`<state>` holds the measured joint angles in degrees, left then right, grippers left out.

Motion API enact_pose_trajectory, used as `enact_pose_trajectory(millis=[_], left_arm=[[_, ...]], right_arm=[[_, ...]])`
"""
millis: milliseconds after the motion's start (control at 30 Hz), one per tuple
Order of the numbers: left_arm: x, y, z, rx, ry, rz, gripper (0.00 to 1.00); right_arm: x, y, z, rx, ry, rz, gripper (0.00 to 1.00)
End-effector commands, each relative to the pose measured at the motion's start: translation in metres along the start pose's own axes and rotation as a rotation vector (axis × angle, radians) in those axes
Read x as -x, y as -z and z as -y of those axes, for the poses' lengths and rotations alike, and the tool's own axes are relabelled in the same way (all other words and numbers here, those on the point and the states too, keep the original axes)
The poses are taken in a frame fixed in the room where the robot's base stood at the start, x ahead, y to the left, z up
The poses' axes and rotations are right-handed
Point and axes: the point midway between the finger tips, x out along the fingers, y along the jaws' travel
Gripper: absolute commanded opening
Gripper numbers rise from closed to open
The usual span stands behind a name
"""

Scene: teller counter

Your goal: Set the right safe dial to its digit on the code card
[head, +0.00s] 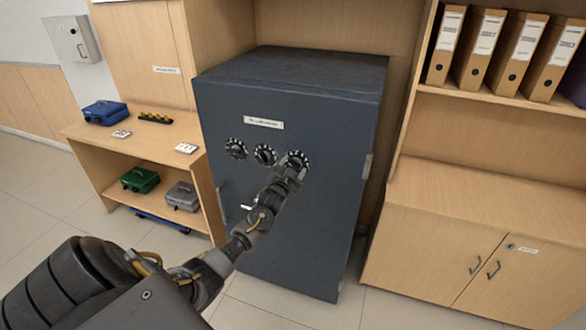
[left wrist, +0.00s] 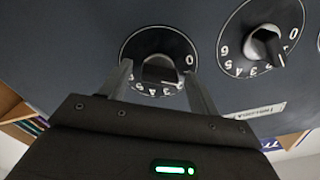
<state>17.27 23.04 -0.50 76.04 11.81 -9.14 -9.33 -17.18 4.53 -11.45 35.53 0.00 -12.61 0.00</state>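The dark blue-grey safe (head: 285,215) has three black dials with white digits in a row on its door. The right dial (head: 299,158) is partly covered by my left gripper (head: 292,169). In the left wrist view my left gripper (left wrist: 157,75) is open, with one finger on each side of this dial's knob (left wrist: 160,72); I cannot tell whether they touch it. The dial's 0 and some lower digits show. The middle dial (head: 265,154) also shows in the left wrist view (left wrist: 262,42). The code card cannot be made out. My right gripper is out of view.
The left dial (head: 236,149) and a white label (head: 263,123) are on the safe. A wooden shelf unit (head: 150,160) at left holds small white cards (head: 186,148) and coloured boxes, including a green one (head: 140,180). A wooden cabinet (head: 480,215) stands close at right, below several binders.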

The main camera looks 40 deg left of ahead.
Motion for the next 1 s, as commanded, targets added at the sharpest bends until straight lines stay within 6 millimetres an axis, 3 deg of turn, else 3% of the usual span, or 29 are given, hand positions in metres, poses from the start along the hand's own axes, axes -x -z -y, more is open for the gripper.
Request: enact_pose_trajectory(millis=[267,800,1000], left_arm=[[0.004,0.000,-0.001,0.000,0.000,-0.001,0.62],[0.093,-0.002,-0.002,0.001,-0.001,0.000,0.62],[0.107,0.000,0.000,0.001,0.000,-0.001,0.62]], right_arm=[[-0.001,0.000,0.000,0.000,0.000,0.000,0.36],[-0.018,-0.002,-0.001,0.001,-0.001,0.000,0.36],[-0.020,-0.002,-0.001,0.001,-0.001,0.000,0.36]])
